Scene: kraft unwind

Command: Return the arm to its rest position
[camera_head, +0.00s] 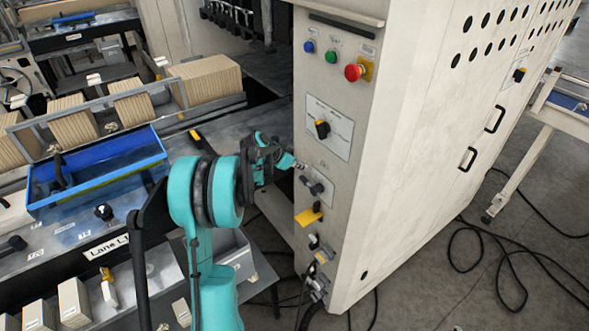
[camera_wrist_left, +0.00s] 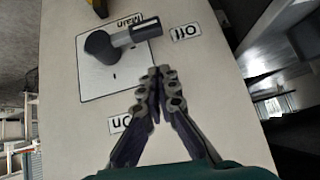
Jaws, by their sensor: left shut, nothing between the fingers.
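My teal left arm reaches up from the bottom of the head view to the beige machine cabinet (camera_head: 400,150). My left gripper (camera_head: 299,166) is shut and empty, close to the cabinet's front panel, just above a dark rotary handle (camera_head: 313,187). In the left wrist view, the closed fingertips (camera_wrist_left: 160,73) are beside the dark rotary handle (camera_wrist_left: 120,40) on a plate marked "Main". An "Off" label (camera_wrist_left: 186,33) is near its free end, and an "On" label (camera_wrist_left: 120,123) is partly hidden by the fingers. Whether the fingers touch the panel is unclear.
Above are blue, green and red buttons (camera_head: 354,72) and a knob (camera_head: 322,129). A yellow piece (camera_head: 308,216) sticks out below the handle. Left, a bench carries a blue tray (camera_head: 98,178) and brown stacks (camera_head: 205,80). Cables (camera_head: 500,262) lie on the floor at right.

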